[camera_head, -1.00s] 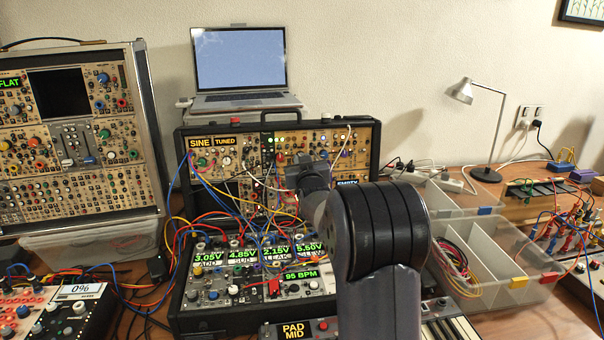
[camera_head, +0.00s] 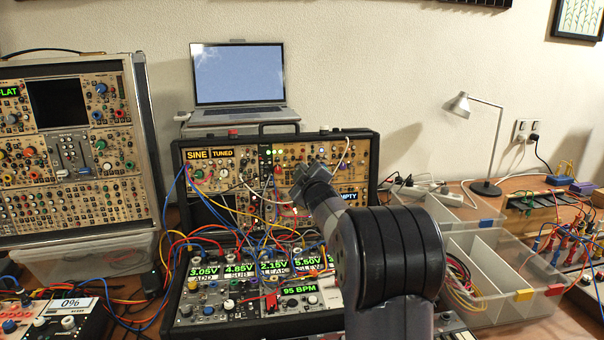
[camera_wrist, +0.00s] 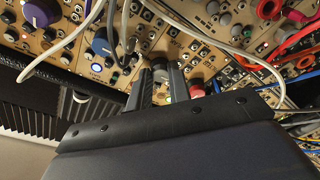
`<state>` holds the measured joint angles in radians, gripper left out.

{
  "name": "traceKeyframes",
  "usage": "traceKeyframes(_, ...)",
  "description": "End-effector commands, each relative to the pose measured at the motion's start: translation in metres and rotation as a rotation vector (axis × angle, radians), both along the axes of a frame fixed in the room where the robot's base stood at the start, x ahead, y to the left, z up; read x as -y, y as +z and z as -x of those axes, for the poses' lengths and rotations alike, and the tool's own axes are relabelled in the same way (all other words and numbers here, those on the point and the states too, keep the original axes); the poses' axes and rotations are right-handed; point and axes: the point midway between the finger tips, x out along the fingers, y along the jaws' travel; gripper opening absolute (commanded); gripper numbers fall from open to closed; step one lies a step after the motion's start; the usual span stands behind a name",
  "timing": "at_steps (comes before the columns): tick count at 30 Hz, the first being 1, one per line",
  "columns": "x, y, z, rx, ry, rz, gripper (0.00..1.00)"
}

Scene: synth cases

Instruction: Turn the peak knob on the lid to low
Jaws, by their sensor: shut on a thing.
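The lid (camera_head: 352,160) is the raised upper half of the black synth case, filled with tan panels of knobs and jacks.
Grey cables (camera_wrist: 225,42) cross the panel close to my fingers. A large blue knob (camera_wrist: 101,47) is nearby. Patch cables hang between lid and lower case (camera_head: 262,306). A laptop (camera_head: 238,75) stands behind; clear bins (camera_head: 500,265) are at right.

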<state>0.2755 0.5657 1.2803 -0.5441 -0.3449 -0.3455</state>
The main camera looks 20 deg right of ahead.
Motion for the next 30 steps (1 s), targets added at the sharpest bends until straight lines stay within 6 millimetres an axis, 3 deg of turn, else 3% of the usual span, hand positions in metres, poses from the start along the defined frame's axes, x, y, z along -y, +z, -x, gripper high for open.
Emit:
traceKeyframes(18,0.0002,0.0004,-0.0002,-0.008,0.004,0.044,0.00)
traceKeyframes(19,0.0002,0.0004,-0.0002,-0.008,0.004,0.044,0.20)
traceKeyframes(27,0.0001,0.0003,-0.0001,-0.008,0.004,0.043,0.41)
traceKeyframes(30,0.0002,0.0002,-0.0001,-0.008,0.004,0.043,0.41)
